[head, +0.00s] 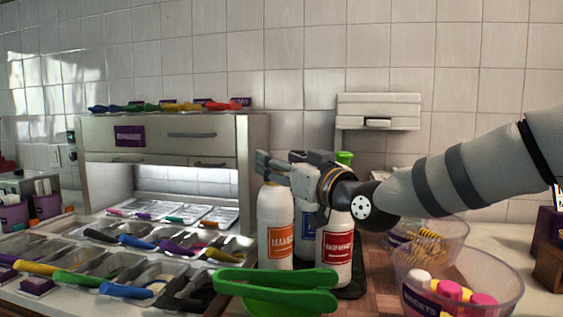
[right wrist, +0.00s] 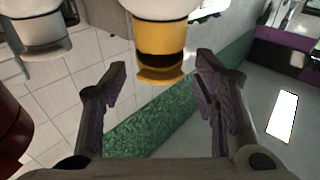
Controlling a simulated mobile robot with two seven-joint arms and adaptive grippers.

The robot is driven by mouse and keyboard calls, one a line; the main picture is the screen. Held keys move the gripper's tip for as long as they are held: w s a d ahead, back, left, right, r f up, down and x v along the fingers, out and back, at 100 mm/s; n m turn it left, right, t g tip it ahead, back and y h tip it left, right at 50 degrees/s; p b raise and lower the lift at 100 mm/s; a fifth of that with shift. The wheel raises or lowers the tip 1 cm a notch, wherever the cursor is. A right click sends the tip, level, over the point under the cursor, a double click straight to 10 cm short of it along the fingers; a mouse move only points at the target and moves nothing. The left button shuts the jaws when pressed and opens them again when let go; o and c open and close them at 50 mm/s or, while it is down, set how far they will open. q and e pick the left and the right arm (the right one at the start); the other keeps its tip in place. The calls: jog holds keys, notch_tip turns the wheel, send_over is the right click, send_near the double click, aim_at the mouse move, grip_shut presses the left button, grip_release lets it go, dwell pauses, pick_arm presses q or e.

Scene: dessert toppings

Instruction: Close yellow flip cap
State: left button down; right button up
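A yellow flip cap (right wrist: 162,40) on a white bottle shows in the right wrist view, at the top middle. A dark gap separates its body from a yellow flap (right wrist: 160,76). My right gripper (right wrist: 160,82) is open, with its fingers apart on either side of the flap; I see no clear contact. In the head view, my right gripper (head: 268,168) is at the top of the white bottle with the orange label (head: 275,232) and hides its cap. My left gripper is not in view.
A white bottle with a red label (head: 336,250) stands to the right, with a blue-labelled bottle (head: 304,240) between and a green cap (head: 345,158) behind. Green tongs (head: 275,279) lie in front. Clear bowls (head: 505,291) are at right, topping trays (head: 130,262) at left.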

jog(key=v, duration=1.2)
